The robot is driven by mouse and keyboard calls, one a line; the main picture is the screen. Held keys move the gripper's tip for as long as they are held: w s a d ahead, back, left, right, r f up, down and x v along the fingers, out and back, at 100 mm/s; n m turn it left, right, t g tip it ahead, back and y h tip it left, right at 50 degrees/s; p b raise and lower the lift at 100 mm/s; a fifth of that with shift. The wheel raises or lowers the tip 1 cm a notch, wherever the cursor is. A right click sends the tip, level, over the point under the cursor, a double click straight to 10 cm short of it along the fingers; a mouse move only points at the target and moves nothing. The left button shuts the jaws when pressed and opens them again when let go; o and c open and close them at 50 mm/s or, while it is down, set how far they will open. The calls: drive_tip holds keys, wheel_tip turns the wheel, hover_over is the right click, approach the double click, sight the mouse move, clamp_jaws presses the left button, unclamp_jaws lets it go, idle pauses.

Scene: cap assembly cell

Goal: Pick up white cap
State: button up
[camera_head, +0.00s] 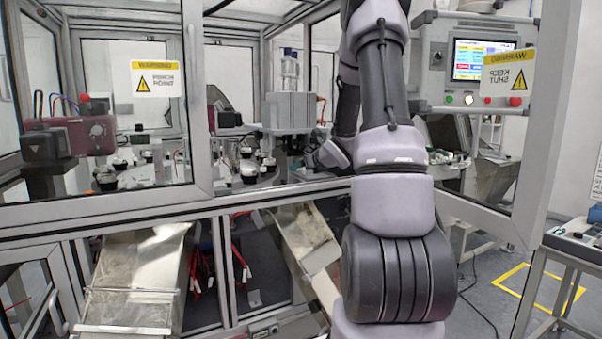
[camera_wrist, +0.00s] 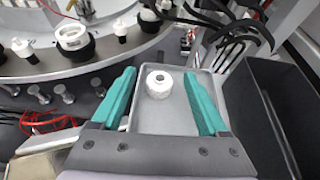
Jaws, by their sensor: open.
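A white cap (camera_wrist: 158,85) lies in a shallow grey metal tray (camera_wrist: 166,124) in the wrist view, towards the tray's far left part. My gripper (camera_wrist: 162,76) has two teal fingers, spread wide and open, one on each side of the cap. The cap sits between the fingers without touching either, nearer the left one. In the head view my arm reaches into the cell, and the fingers and the cap cannot be made out there.
A rotary table (camera_wrist: 75,68) with white and black cap parts curves along the left. A dark bin (camera_wrist: 272,110) stands right of the tray. Black cables (camera_wrist: 235,28) run behind the tray. The cell's metal frame (camera_head: 201,120) and glass panels surround my arm.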

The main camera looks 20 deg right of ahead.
drive_tip(key=c, duration=1)
